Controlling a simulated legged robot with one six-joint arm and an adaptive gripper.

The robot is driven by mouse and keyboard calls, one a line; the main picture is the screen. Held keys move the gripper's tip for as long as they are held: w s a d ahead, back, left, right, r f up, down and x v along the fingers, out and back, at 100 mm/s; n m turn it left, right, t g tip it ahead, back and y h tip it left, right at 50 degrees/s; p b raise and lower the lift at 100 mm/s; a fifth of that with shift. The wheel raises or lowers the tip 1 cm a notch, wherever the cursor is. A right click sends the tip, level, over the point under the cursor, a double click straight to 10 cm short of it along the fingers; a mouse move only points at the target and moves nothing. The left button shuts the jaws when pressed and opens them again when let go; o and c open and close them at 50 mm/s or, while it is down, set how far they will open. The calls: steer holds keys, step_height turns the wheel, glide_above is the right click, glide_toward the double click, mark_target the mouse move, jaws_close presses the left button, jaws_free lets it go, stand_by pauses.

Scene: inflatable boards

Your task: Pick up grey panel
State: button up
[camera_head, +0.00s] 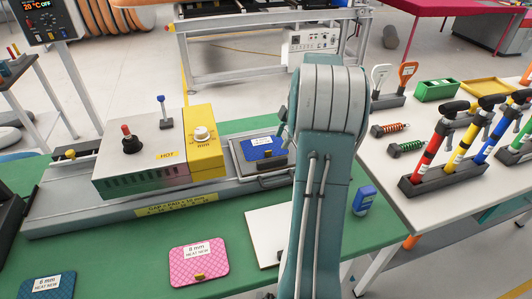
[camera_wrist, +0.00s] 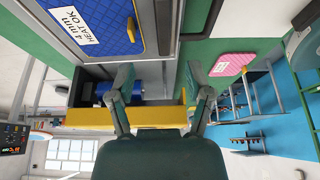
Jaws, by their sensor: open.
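I cannot make out a clearly grey panel. A pale, off-white flat sheet (camera_head: 267,236) lies on the green bench, partly hidden behind my arm. A blue panel (camera_head: 263,147) with a white label lies in the metal tray beside the yellow control box; it also shows in the wrist view (camera_wrist: 112,18), its label reading "HEAT OK". A pink panel (camera_head: 199,264) lies at the front of the bench, and a darker blue panel (camera_head: 47,287) is at the lower left. My gripper (camera_wrist: 158,78) is open with nothing between its fingers. In the head view my arm hides it.
The heated press (camera_head: 140,160) and yellow control box (camera_head: 203,140) stand on a grey rail. A small blue bottle (camera_head: 364,201) is right of my arm. A white table (camera_head: 455,225) at the right holds hand pumps (camera_head: 460,146) and springs. Green bench space is clear near the pink panel.

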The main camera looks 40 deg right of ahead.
mark_target(273, 159)
steer(key=x, duration=0.3)
steer(key=shift+a+f, duration=0.1)
steer(key=shift+a, duration=0.05)
steer(key=shift+x, duration=2.6)
steer(key=shift+s+f, duration=0.1)
steer(key=shift+f, duration=0.2)
jaws_close()
